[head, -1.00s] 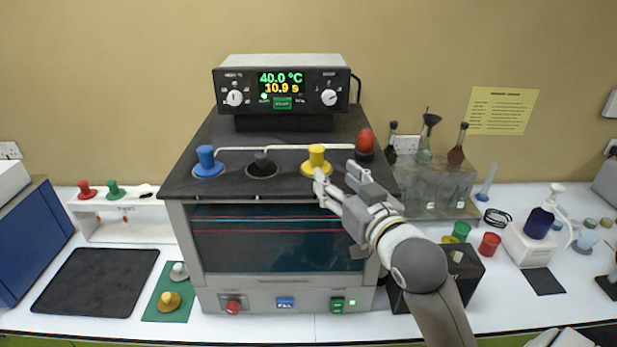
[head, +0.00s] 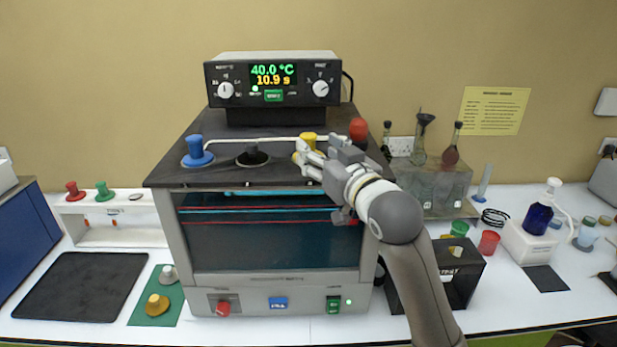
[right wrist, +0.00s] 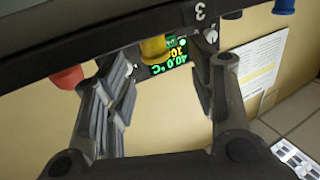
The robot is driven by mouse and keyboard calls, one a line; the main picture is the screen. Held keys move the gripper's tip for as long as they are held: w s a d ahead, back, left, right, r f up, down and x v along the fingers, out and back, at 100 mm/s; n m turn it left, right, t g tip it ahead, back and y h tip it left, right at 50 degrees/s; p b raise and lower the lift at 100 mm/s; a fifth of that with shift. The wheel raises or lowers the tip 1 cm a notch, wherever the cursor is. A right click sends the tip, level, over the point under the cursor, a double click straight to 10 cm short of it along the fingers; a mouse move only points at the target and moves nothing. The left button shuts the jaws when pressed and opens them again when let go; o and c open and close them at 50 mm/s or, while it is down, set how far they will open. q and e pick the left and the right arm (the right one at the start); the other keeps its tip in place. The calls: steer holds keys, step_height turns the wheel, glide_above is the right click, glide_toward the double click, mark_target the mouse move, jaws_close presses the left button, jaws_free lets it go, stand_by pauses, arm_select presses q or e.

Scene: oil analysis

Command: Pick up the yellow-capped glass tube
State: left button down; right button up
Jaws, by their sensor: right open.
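The yellow cap (head: 309,136) of the tube stands upright in the dark top of the heating bath (head: 230,177), between the black cap and the red cap. The glass below the cap is hidden by the bath. My right gripper (head: 320,150) is at the yellow cap and covers part of it in the head view. In the right wrist view the yellow cap (right wrist: 154,48) shows between the two spread fingers of my right gripper (right wrist: 160,72), with a gap on both sides. My left gripper is not in view.
A blue cap (head: 196,150), a black cap (head: 252,156) and a red cap (head: 358,130) stand in the same bath top. The control box (head: 225,70) rises behind. A rack of flasks (head: 445,185) stands to the right.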

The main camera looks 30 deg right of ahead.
mark_target(312, 143)
steer(key=w, duration=0.1)
steer(key=w+d+b, duration=0.1)
steer(key=w, duration=0.1)
steer(key=shift+w+d+f, duration=0.1)
steer(key=shift+w+f, duration=0.05)
steer(key=shift+w, duration=0.7)
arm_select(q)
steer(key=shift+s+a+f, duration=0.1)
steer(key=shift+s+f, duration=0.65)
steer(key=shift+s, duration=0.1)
arm_select(e)
steer(key=shift+c, duration=0.2)
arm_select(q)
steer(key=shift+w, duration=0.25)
arm_select(e)
steer(key=shift+d, duration=0.1)
jaws_close()
